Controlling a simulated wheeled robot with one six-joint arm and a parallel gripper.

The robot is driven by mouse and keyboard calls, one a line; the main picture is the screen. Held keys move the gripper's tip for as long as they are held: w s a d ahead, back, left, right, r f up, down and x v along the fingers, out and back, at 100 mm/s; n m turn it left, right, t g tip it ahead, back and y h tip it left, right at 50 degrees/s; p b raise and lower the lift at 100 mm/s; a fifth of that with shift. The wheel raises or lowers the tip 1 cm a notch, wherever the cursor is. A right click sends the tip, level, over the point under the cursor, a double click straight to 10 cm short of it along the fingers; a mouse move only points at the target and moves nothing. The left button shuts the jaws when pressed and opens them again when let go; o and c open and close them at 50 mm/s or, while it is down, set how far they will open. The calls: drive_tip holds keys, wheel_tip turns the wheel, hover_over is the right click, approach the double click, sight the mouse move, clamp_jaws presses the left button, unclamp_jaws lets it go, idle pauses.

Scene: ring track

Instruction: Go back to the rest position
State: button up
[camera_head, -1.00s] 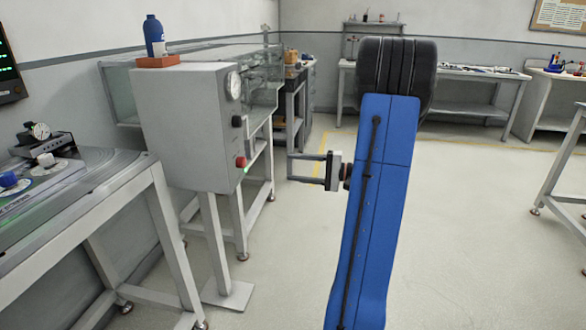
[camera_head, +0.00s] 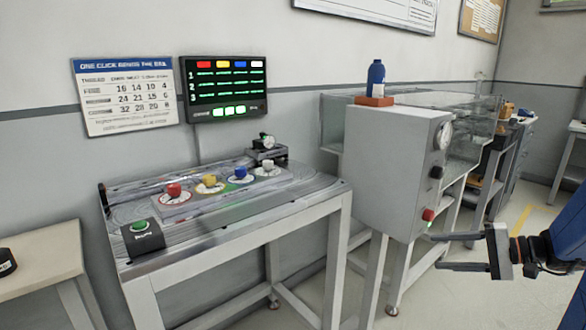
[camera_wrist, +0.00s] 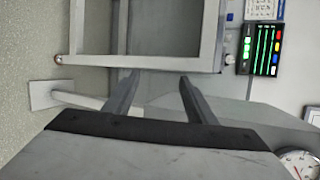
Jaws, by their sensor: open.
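My gripper (camera_head: 462,252) shows at the right edge of the head view, in front of the grey control cabinet (camera_head: 385,165). Its two dark fingers are apart and point left, with nothing between them. In the wrist view my gripper (camera_wrist: 155,85) is also open and empty. Beyond its fingers are the legs and frame of a table (camera_wrist: 145,62). The blue arm is only partly in view at the right of the head view.
A work table (camera_head: 310,205) carries red, yellow, blue and white knobs and a green button (camera_head: 139,226). A blue bottle (camera_head: 375,77) stands on the cabinet, beside a glass tank (camera_head: 465,125). A lit screen (camera_head: 224,88) hangs on the wall. Another table (camera_head: 45,255) stands at left.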

drive_tip(key=s+a+f+n+g+h, duration=0.2)
drive_tip(key=s+a+n+g+h, duration=0.25)
drive_tip(key=s+a, duration=0.75)
drive_tip(key=s+n+t+h, duration=0.2)
drive_tip(key=s+n+h, duration=0.2)
drive_tip(key=s+h, duration=0.3)
drive_tip(key=s, duration=0.3)
drive_tip(key=shift+s+a+r, duration=0.25)
drive_tip(key=shift+s+a, duration=0.05)
drive_tip(key=shift+a, duration=0.1)
